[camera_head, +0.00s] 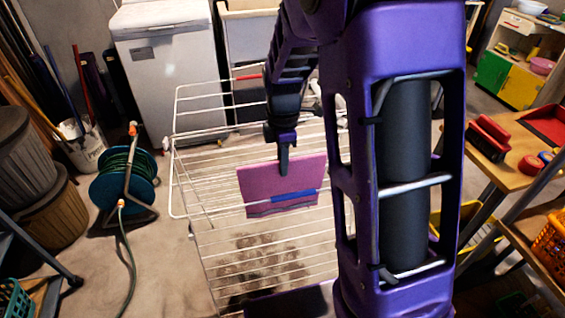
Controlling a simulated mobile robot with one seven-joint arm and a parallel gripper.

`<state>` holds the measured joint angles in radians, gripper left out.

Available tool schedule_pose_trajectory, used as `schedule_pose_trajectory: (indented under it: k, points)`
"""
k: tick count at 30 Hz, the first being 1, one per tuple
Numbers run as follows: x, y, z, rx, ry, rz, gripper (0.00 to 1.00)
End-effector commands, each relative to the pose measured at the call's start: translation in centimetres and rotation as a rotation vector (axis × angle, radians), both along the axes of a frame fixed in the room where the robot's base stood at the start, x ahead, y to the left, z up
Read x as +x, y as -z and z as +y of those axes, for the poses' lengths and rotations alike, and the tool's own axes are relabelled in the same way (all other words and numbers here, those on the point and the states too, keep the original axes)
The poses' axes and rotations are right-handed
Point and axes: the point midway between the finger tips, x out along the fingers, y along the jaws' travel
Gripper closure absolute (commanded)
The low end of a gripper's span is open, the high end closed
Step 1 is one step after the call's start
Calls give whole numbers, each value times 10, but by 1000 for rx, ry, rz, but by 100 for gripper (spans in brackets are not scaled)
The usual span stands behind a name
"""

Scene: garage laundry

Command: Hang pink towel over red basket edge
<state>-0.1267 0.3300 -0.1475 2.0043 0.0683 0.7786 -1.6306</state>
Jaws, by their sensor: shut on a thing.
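The pink towel (265,183) is a flat, folded piece with a blue patch along its lower right part. It hangs from my gripper (284,167), which is shut on its top edge. The towel is in front of the white wire drying rack (205,180); I cannot tell whether it touches the rack's wires. I cannot make out a red basket with certainty; a red bar shows behind the rack. My purple arm covers much of the right middle of the view.
A white appliance (165,55) stands behind the rack. A green hose reel (125,180) and bins (25,160) are at left. At right, a wooden table (495,170) bears red items, with an orange basket (553,240) below. Bare floor shows left of the rack.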

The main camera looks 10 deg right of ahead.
Motion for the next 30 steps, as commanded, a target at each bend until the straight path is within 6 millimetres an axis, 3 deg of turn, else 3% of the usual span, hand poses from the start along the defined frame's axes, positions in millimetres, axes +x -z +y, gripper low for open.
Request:
schedule_pose_trajectory:
  k: [30]
  points:
    - [2,-76,0,0,0,-6,100]
